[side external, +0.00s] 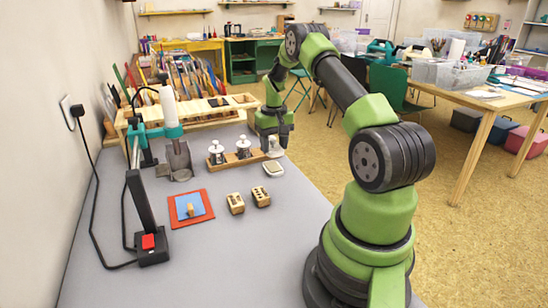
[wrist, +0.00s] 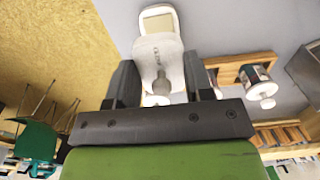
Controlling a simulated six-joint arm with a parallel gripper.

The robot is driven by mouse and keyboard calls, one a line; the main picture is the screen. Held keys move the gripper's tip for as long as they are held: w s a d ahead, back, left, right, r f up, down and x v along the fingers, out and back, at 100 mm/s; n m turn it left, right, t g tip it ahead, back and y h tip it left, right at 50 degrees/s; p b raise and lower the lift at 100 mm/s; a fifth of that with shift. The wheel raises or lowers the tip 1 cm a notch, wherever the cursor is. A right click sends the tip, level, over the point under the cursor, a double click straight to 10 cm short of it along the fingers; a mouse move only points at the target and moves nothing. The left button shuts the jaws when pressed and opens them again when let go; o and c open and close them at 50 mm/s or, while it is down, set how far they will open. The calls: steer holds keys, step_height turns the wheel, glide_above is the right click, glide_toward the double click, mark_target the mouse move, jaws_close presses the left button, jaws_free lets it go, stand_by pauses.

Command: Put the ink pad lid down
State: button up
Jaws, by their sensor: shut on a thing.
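My gripper (side external: 274,143) is at the far right part of the grey table, pointing down. In the wrist view my gripper (wrist: 160,82) has its two dark fingers on either side of the knob of a white ink pad lid (wrist: 158,53), shut on it. The lid also shows below the fingers in the side view (side external: 277,153). The open ink pad (side external: 273,169), a small white-rimmed tray with a pale face, lies just in front of the lid in the side view. In the wrist view the ink pad (wrist: 158,21) is beyond the lid. Whether the lid touches the table is unclear.
A wooden holder (side external: 243,164) with two metal-topped jars stands left of the lid. Two wooden stamp blocks (side external: 235,203) (side external: 261,196) and a red mat (side external: 176,220) with blue paper lie nearer. A lever device (side external: 153,247) is at left. The table's front is clear.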

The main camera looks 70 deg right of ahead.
step_height(320, 180, up, 3)
steer(key=shift+w+r, duration=0.1)
steer(key=shift+w+a+r, duration=0.35)
steer(key=shift+w+a, duration=0.15)
steer(key=shift+w, duration=0.1)
glide_above(238, 180)
step_height(238, 180, down, 11)
steer(key=shift+s+r, duration=0.1)
steer(key=shift+r, duration=0.1)
steer(key=shift+f, duration=0.15)
steer(key=o, duration=0.9)
